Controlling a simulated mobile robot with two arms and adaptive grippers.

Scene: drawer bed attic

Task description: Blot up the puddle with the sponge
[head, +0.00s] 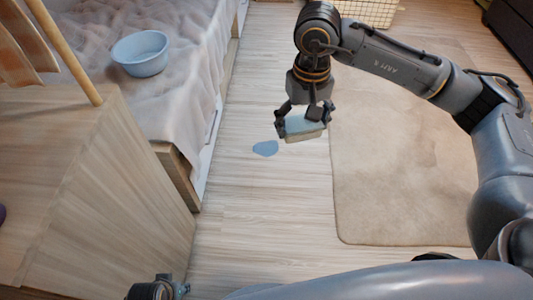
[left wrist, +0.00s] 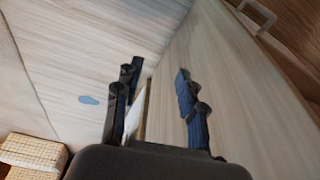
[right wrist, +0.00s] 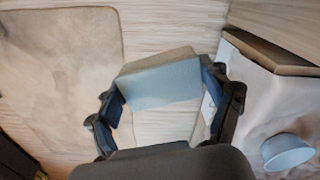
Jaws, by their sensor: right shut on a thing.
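The puddle (head: 265,148) is a small flat blue patch on the wooden floor, and it also shows in the left wrist view (left wrist: 89,100). My right gripper (head: 304,117) is shut on the sponge (head: 306,129), a block with a pale blue-grey side and a beige layer. They are just right of the puddle in the head view and appear above the floor. The right wrist view shows the sponge (right wrist: 158,80) between the two fingers; the puddle cannot be made out there. My left gripper (left wrist: 155,105) is open and empty, with its fingers apart.
A bed with a rumpled blanket (head: 185,85) and a blue bowl (head: 141,52) on it stands to the left. A wooden cabinet (head: 100,170) is in front of it. A beige rug (head: 395,180) lies right of the puddle. A woven basket (head: 370,12) is at the back.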

